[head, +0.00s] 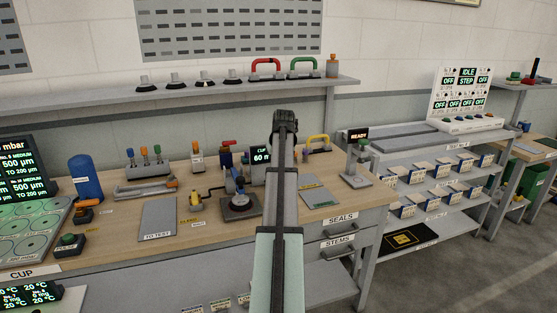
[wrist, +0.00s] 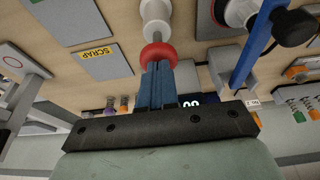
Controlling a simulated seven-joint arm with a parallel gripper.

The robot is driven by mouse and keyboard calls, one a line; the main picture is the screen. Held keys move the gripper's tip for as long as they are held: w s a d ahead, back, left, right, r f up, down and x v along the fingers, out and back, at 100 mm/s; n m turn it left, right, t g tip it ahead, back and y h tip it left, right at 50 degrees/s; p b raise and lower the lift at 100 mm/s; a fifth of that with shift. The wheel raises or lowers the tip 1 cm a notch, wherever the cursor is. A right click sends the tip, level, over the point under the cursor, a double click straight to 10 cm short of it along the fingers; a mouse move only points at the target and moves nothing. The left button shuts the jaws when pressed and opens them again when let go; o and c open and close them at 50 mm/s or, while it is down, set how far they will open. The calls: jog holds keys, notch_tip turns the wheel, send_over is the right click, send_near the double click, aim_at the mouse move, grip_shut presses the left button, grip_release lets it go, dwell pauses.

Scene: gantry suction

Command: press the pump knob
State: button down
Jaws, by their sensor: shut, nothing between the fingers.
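In the wrist view a red round knob (wrist: 158,54) sits on a white cylindrical body (wrist: 155,18), which I take to be the pump. My gripper (wrist: 159,70) is shut and empty, its blue-grey fingers together, with the tips right at the knob's edge. I cannot tell whether they touch it. In the head view my arm hides the knob, and my fingers cannot be made out there.
A device with a blue lever (head: 240,184) stands on the wooden bench left of my arm. A grey plate (head: 318,197) lies to the right; its SCRAP label (wrist: 95,52) shows in the wrist view. A digital display (head: 261,155) and yellow handle (head: 318,140) are behind.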

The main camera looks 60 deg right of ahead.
jog(key=shift+f, duration=0.1)
dwell(0.3)
jog(key=shift+a+f, duration=0.1)
jog(key=shift+f, duration=1.7)
jog(key=v, duration=1.4)
jog(key=shift+w+d+r, duration=0.35)
notch_tip(320, 180, up, 3)
jog(key=shift+r, duration=0.15)
